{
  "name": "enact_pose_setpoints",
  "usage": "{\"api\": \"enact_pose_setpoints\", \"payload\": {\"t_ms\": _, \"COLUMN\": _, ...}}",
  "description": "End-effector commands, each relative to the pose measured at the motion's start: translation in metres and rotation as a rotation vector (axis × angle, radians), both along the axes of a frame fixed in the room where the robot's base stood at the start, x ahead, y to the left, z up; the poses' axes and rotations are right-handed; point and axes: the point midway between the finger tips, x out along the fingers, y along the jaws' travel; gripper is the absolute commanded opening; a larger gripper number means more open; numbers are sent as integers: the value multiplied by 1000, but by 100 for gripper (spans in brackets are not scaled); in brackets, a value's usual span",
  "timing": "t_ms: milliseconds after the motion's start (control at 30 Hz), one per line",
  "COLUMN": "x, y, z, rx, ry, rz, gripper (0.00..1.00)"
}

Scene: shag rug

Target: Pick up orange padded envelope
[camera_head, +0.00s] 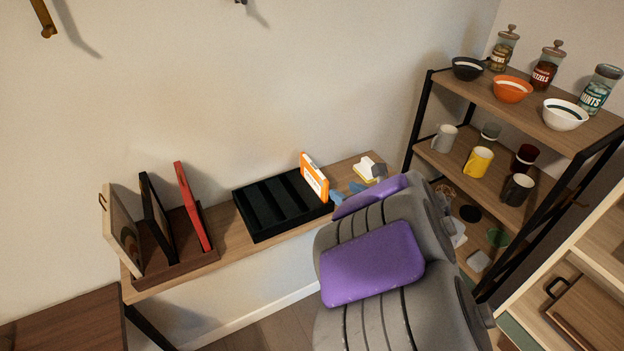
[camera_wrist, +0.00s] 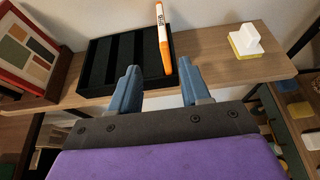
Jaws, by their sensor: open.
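The orange padded envelope (camera_head: 314,178) stands upright, slightly tilted, in the right end of a black slotted tray on the wooden shelf. In the wrist view the envelope (camera_wrist: 163,38) shows edge-on, orange and white with dark lettering, beyond my fingertips. My gripper (camera_wrist: 160,78) is open, with blue-grey fingers spread and nothing between them. The envelope's near lower end lies close to the right fingertip; I cannot tell whether they touch. In the head view my arm hides most of the gripper, and only bits of blue finger (camera_head: 345,192) show just right of the envelope.
The black tray (camera_head: 262,235) has otherwise empty slots. A white and yellow block (camera_wrist: 246,42) sits right of it. A brown rack (camera_head: 160,268) with upright frames is at the left. A shelf unit (camera_head: 545,122) with bowls, jars and mugs stands at the right.

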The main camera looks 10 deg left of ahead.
Motion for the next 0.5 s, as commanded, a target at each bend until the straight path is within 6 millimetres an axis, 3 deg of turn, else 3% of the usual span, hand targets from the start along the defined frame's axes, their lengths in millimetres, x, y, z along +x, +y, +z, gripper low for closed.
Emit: {"api": "enact_pose_setpoints", "payload": {"t_ms": 500, "x": 24, "y": 12, "z": -11, "rx": -7, "ry": 5, "rz": -12, "gripper": 47}}
